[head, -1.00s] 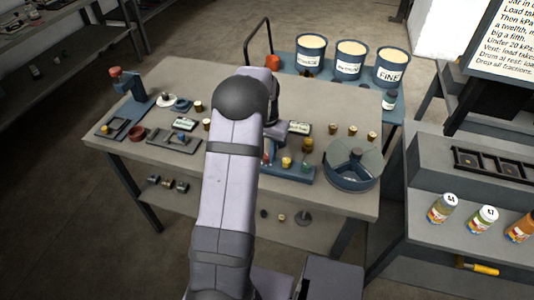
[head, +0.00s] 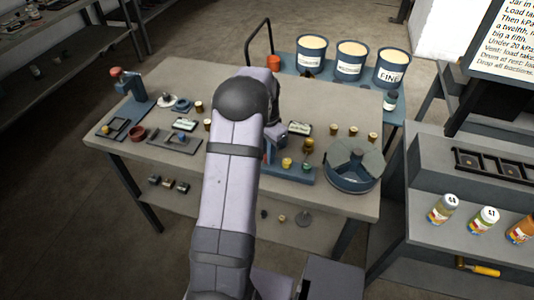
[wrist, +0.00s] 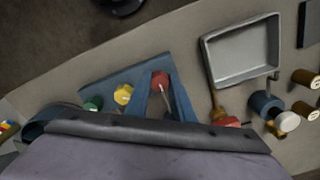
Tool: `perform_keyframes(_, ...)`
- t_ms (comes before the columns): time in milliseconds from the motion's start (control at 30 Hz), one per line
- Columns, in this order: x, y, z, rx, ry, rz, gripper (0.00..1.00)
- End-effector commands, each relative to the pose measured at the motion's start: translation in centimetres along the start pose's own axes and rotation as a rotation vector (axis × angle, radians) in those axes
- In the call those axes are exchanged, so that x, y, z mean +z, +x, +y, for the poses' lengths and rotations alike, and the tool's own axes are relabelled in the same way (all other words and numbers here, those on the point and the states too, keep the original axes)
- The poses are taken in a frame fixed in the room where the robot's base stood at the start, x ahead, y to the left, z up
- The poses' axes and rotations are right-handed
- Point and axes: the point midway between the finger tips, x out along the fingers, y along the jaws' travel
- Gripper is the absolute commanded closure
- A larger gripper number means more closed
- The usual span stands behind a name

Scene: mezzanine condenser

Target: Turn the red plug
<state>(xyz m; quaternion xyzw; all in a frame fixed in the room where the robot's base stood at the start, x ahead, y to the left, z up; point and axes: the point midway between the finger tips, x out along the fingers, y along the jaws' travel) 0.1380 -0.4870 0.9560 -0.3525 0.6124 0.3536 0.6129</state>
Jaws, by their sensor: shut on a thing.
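The red plug (wrist: 160,79) is a small red knob on the blue block (wrist: 95,84), seen in the wrist view. My gripper (wrist: 164,85) has its blue fingers shut on the red plug. A yellow plug (wrist: 123,94) and a green plug (wrist: 93,103) sit in a row beside it. In the head view the yellow plug (head: 287,162) and the green plug (head: 306,167) show on the block (head: 300,177). There my arm hides most of the gripper and the red plug.
A grey pan (wrist: 242,52) lies right of the fingers in the wrist view. In the head view a round blue drum (head: 352,184) stands right of the block. Several small brass pieces and labelled buckets (head: 349,68) stand beyond. The table's front edge is close.

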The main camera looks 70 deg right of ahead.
Motion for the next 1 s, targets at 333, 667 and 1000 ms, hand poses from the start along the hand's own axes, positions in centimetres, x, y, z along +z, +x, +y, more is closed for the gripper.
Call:
perform_keyframes(333, -0.1, -0.1, -0.1, -0.003, -0.001, 0.004, 0.6)
perform_keyframes(667, -0.1, -0.6, -0.1, -0.003, -0.002, 0.004, 0.6)
perform_keyframes(1000, -0.1, -4.9, -0.1, -0.005, -0.001, 0.007, 0.6)
